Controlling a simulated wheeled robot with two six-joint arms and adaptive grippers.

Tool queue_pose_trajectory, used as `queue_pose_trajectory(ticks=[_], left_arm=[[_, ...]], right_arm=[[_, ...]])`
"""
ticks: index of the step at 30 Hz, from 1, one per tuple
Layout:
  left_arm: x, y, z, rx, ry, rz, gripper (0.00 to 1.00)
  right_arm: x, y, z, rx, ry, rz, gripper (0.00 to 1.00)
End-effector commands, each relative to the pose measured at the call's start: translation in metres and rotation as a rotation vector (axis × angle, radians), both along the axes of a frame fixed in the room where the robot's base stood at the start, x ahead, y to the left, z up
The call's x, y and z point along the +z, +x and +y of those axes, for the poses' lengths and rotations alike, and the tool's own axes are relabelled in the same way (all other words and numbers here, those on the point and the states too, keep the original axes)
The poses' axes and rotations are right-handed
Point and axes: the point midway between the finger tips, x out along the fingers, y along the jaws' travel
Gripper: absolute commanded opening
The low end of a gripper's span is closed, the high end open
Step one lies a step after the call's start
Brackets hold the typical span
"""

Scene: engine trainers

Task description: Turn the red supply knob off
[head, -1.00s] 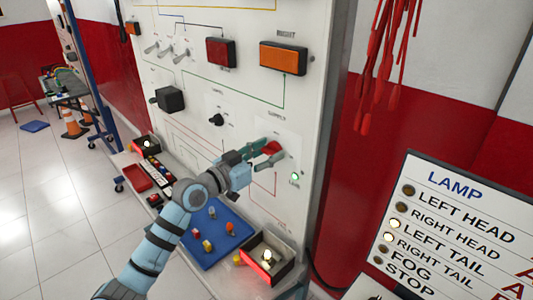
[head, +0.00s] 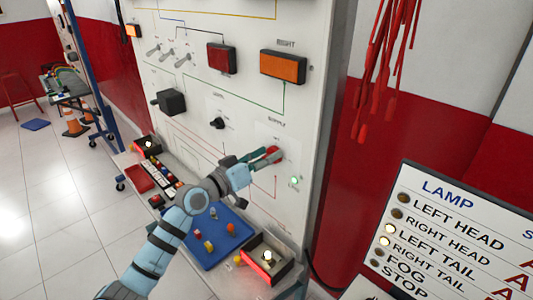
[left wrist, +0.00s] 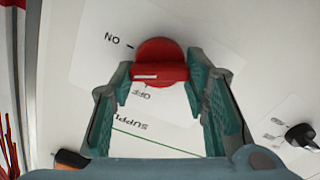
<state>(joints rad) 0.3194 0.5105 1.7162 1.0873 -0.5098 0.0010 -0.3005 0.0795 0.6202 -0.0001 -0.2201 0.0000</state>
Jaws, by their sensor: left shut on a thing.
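The red supply knob (head: 273,154) is on the white upright panel (head: 240,95), right of the black knob. In the left wrist view the knob (left wrist: 159,50) is a round red disc with a raised bar and a white mark toward the bar's left end. "ON" and "OFF" print appears upside down beside it. My left gripper (head: 263,158) reaches the knob from the left. In the left wrist view its two green fingers (left wrist: 160,80) are shut on the ends of the bar. My right gripper is not in view.
A small green light (head: 294,181) glows just below right of the knob. A black knob (head: 217,123) and a black box (head: 171,101) are to the left. Below are a blue tray (head: 205,250) with small bulbs and a lit red box (head: 262,270). A lamp board (head: 450,240) stands at right.

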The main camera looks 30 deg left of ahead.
Motion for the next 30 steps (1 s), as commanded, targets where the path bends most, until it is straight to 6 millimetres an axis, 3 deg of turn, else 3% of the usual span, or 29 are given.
queue_pose_trajectory(ticks=[30], left_arm=[[-0.003,0.001,0.002,0.002,-0.868,0.305,0.14]], right_arm=[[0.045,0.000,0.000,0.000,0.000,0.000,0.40]])
